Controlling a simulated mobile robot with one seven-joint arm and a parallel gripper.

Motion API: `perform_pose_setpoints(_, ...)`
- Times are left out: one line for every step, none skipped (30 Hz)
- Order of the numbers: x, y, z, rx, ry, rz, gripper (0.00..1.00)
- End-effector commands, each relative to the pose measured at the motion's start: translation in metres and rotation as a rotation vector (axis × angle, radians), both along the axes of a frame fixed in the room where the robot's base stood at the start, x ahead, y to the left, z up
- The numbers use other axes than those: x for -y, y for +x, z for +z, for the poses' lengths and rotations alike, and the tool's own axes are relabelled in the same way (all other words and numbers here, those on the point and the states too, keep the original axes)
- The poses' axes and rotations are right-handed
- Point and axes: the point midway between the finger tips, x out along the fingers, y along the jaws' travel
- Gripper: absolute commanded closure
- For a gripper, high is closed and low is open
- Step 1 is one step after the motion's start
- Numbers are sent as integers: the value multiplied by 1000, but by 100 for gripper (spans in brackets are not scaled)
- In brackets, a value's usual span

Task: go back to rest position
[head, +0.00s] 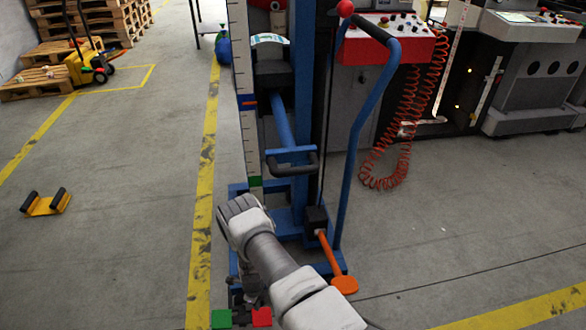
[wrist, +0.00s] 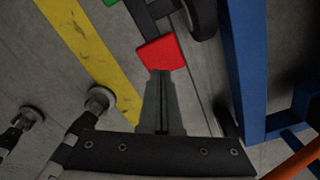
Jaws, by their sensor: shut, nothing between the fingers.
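My gripper (wrist: 161,74) is shut and empty, its two dark fingers side by side in the wrist view. The fingertips lie in front of the lower edge of a red pedal (wrist: 160,52); I cannot tell if they touch it. The red pedal also shows in the head view (head: 262,317), beside a green pedal (head: 221,319) at the foot of a blue lift (head: 283,125). My pale arm reaches in from the bottom of the head view and lies in front of the lift's base. There, my fingers cannot be made out clearly.
The lift has a blue curved handle (head: 367,105) and an orange lever (head: 343,283) close to my arm. A red coiled hose (head: 385,160) hangs at the right near machines. A yellow floor line (head: 206,150) runs left of the lift. Floor further left is mostly clear.

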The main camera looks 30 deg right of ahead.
Motion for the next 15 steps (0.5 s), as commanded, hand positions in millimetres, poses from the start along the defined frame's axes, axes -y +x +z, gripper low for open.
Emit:
perform_pose_setpoints(0, 1, 11, 1, 0, 0, 100)
perform_pose_setpoints(0, 1, 13, 1, 0, 0, 100)
perform_pose_setpoints(0, 1, 16, 1, 0, -1, 100)
perform_pose_setpoints(0, 1, 18, 1, 0, -1, 100)
perform_pose_setpoints(0, 0, 19, 1, -1, -1, 100)
perform_pose_setpoints(0, 0, 20, 1, -1, -1, 100)
perform_pose_setpoints(0, 0, 21, 1, -1, -1, 100)
perform_pose_setpoints(0, 0, 21, 1, -1, -1, 100)
perform_pose_setpoints(0, 0, 20, 1, -1, -1, 100)
perform_pose_setpoints(0, 0, 20, 1, -1, -1, 100)
perform_pose_setpoints(0, 0, 20, 1, -1, -1, 100)
perform_pose_setpoints(0, 0, 20, 1, -1, -1, 100)
perform_pose_setpoints(0, 0, 20, 1, -1, -1, 100)
perform_pose_setpoints(0, 0, 20, 1, -1, -1, 100)
perform_pose_setpoints(0, 0, 20, 1, -1, -1, 100)
